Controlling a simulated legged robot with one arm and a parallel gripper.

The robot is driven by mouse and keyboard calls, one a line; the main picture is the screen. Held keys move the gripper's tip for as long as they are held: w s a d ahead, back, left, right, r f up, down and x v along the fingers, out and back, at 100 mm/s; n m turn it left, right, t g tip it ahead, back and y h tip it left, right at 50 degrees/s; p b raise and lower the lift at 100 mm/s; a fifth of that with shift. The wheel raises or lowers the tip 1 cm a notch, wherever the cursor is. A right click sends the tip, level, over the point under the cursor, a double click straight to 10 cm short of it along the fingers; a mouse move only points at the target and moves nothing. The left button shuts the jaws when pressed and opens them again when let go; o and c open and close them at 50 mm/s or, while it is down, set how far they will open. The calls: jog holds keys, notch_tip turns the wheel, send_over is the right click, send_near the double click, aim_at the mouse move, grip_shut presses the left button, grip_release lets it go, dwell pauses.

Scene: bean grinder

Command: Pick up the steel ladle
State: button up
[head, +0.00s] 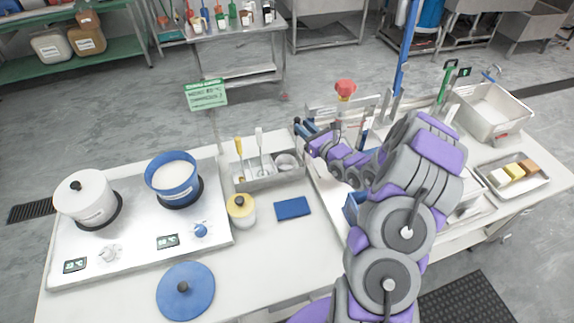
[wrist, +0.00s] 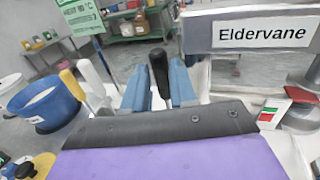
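My gripper (wrist: 158,88) shows in the wrist view as two blue fingers standing apart. A black upright handle (wrist: 158,68) rises between them, closer to the right finger; I cannot tell whether they touch it. In the head view my gripper (head: 303,129) is over the counter, left of the rack with the red-topped item. My arm hides much of the counter's right half there.
A grey plate reading "Eldervane" (wrist: 264,33) stands close right of my fingers. A utensil caddy (head: 268,179), blue pot (head: 172,178), white pot (head: 88,198), yellow-lidded jar (head: 241,210), blue cloth (head: 293,208) and blue lid (head: 186,292) are to the left. The counter's front middle is clear.

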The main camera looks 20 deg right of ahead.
jog(key=x, duration=0.3)
jog(key=shift+d, duration=0.15)
jog(key=shift+c, duration=0.7)
grip_shut()
